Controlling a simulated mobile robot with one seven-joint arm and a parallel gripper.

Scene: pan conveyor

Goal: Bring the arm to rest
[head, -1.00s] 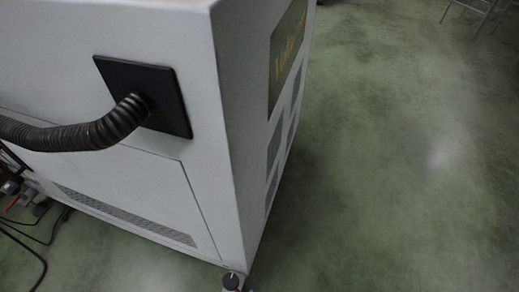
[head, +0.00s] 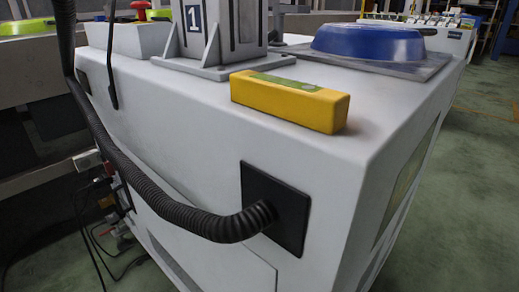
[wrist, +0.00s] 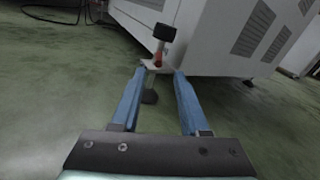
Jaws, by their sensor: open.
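My gripper (wrist: 157,75) shows in the wrist view with its two blue fingers apart and nothing between them. Beyond the fingertips are the green floor and the lower corner of a white machine cabinet (wrist: 215,35), with a dark leveling foot near the tips. I cannot tell how far the fingertips are from it. My gripper and arm do not show in the head view.
The head view shows the white cabinet (head: 350,170) with a yellow block (head: 290,101), a blue round pan (head: 368,42) and a grey column base on top. A black corrugated hose (head: 165,200) leaves its side. Cables hang at the left. Green floor (head: 485,165) is clear at right.

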